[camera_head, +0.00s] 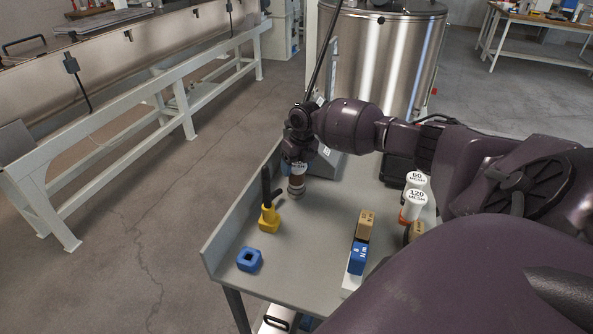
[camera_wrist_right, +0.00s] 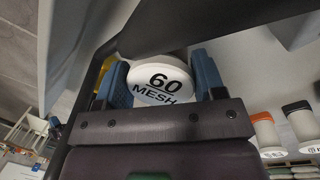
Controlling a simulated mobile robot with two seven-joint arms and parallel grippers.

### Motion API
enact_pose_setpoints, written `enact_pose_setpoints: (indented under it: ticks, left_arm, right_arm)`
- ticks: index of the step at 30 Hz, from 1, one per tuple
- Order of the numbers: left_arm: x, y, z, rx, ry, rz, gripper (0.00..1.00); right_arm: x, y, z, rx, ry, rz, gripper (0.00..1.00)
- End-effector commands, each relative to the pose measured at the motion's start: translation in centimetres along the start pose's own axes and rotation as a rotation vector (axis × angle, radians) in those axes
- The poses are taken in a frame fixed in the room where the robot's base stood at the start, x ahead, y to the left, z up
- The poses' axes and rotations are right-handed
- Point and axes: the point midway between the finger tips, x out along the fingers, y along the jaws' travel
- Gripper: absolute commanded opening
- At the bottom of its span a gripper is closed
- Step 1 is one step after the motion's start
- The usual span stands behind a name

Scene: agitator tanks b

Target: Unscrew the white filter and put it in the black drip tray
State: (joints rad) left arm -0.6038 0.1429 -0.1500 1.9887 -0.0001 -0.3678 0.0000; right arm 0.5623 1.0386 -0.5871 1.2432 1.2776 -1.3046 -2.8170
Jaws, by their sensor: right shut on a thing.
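My right gripper (camera_head: 298,163) is at the left back part of the grey table, pointing down. In the right wrist view its blue fingers (camera_wrist_right: 163,85) are shut on a white-topped filter (camera_wrist_right: 162,82) marked 60 MESH. In the head view only a little of the filter's white top (camera_head: 299,168) shows, above a brown body (camera_head: 296,182) and a grey round foot. I cannot tell whether the thread is engaged. A black tray-like thing (camera_head: 395,170) lies partly hidden behind my right arm. My left gripper is out of view.
White-topped canisters marked 60 (camera_head: 415,179) and 120 (camera_head: 414,199) stand at the table's right. A yellow block with a black handle (camera_head: 268,218), a blue block with a hole (camera_head: 249,260), and tan (camera_head: 366,224) and blue (camera_head: 357,259) boxes are nearer. The table's middle is clear.

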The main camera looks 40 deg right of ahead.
Motion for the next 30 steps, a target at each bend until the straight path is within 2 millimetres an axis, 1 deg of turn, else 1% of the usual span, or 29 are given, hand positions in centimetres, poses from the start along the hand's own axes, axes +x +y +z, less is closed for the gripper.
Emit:
enact_pose_setpoints:
  ticks: [1,3,9,12,30]
  left_arm:
    - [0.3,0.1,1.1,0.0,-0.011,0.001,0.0]
    - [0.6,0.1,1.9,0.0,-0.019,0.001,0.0]
    - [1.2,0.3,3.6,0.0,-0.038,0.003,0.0]
    - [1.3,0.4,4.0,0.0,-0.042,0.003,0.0]
    - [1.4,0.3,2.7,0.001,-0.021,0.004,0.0]
  right_arm:
    - [0.6,-0.1,-0.1,-0.045,0.009,0.001,0.21]
    - [0.6,-0.1,-0.1,-0.11,0.019,0.007,0.21]
    - [0.5,-0.1,-0.1,-0.192,0.029,0.013,0.21]
    - [0.3,-0.1,-0.1,-0.214,0.032,0.015,0.21]
    - [-0.7,0.1,0.1,-0.217,0.027,0.016,0.21]
